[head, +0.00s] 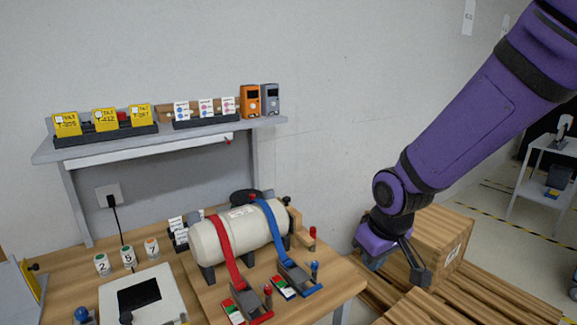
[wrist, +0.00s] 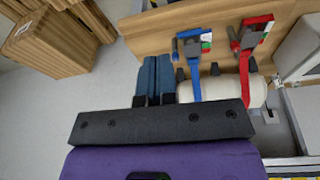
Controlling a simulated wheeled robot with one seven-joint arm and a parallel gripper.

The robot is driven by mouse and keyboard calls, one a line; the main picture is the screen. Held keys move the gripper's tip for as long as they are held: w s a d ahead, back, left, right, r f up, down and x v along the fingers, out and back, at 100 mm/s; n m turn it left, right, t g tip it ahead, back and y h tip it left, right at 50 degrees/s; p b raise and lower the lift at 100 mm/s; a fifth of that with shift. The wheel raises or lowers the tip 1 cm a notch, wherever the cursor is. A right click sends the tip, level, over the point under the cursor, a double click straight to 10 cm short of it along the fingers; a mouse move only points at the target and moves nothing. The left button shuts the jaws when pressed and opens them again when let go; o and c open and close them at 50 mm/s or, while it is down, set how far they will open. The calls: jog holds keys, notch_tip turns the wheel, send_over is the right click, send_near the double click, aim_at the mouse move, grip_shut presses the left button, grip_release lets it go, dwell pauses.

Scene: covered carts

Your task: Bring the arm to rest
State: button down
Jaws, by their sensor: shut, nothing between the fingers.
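My arm is purple and comes in from the upper right of the head view, bent down at the wrist. My gripper (head: 368,260) hangs to the right of the workbench, apart from everything. In the wrist view, its two dark blue fingers (wrist: 155,62) lie side by side, shut and empty. A cream tank (head: 240,234) lies on the workbench (head: 340,281), left of my gripper. A red strap (head: 222,250) and a blue strap (head: 272,225) cross it. The tank also shows behind my fingers in the wrist view (wrist: 225,91), partly hidden by my gripper's body.
A wall shelf (head: 200,138) with yellow tags and small devices is at upper left. A grey cart (head: 537,188) stands far right. The air around my gripper looks clear.

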jog(key=s+d+r+m+t, duration=0.1)
jog(key=s+d+r+m, duration=0.1)
jog(key=s+d+r, duration=0.4)
jog(key=s+d+r+m+t, duration=0.1)
jog(key=s+d+r+m, duration=0.2)
jog(key=s+d+r, duration=0.4)
jog(key=s+r, duration=0.3)
jog(key=r, duration=0.2)
jog(key=shift+s+r+t+h, duration=0.3)
jog(key=shift+s+t+h, duration=0.05)
jog(key=shift+t+h, duration=0.05)
